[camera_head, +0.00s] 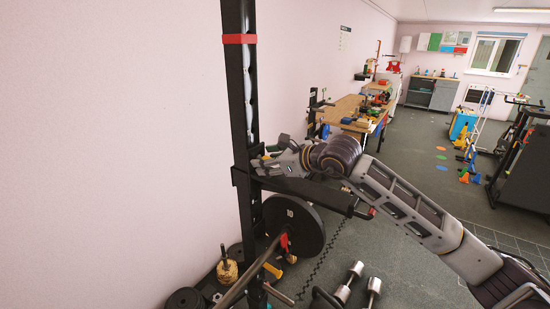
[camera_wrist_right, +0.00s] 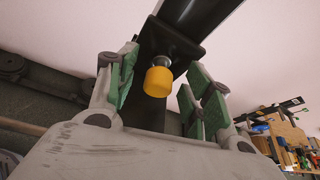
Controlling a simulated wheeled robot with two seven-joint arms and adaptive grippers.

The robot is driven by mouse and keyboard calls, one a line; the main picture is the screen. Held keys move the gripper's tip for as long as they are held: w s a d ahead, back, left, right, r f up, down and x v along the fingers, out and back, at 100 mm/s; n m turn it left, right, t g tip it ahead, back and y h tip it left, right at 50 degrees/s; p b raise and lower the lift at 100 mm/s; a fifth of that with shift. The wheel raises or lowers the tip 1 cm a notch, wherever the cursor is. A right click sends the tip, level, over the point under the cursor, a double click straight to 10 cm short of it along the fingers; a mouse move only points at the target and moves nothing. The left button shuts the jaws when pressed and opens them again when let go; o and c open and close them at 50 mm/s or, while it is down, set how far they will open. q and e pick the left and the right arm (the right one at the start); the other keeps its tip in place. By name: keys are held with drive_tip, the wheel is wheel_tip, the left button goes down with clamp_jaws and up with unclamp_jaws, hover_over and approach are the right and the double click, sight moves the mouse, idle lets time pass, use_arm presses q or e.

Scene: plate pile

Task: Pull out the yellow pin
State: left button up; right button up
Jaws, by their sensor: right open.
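The yellow pin (camera_wrist_right: 158,81) has a short yellow knob on a metal collar and sticks out of a black bracket (camera_wrist_right: 168,47) in the right wrist view. The green-padded fingers of my right gripper (camera_wrist_right: 157,88) are open on either side of the knob, with a visible gap on each side. In the head view my right gripper (camera_head: 270,155) is at the black rack upright (camera_head: 237,85), just above a dark horizontal arm of the rack (camera_head: 320,194). The pin is hidden there behind the gripper or the post. My left gripper is not in view.
A bar holds a black weight plate (camera_head: 294,228) below my right gripper. Dumbbells (camera_head: 348,282) and other weights lie on the floor near the rack. A pale wall stands close on the left. A workbench (camera_head: 352,112) is farther back, with open floor to the right.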

drive_tip(key=shift+w+a+f, duration=0.1)
drive_tip(key=shift+w+a, duration=0.1)
drive_tip(key=shift+a, duration=0.05)
clamp_jaws()
drive_tip(key=shift+d, duration=0.1)
drive_tip(key=shift+s+d, duration=0.15)
drive_tip(key=shift+s+d+b, duration=0.3)
drive_tip(key=shift+d+b, duration=0.1)
drive_tip(key=shift+b, duration=0.05)
drive_tip(key=shift+s+d, duration=0.15)
drive_tip(key=shift+d, duration=0.05)
drive_tip(key=shift+s+d+b, duration=0.7)
drive_tip(key=shift+d+b, duration=0.05)
drive_tip(key=shift+d, duration=0.2)
drive_tip(key=shift+s+d+b, duration=0.65)
drive_tip(key=shift+d+b, duration=0.15)
drive_tip(key=shift+d, duration=0.15)
drive_tip(key=shift+s+d+b, duration=0.7)
drive_tip(key=shift+d+b, duration=0.05)
drive_tip(key=shift+d, duration=0.2)
drive_tip(key=shift+s+d, duration=0.15)
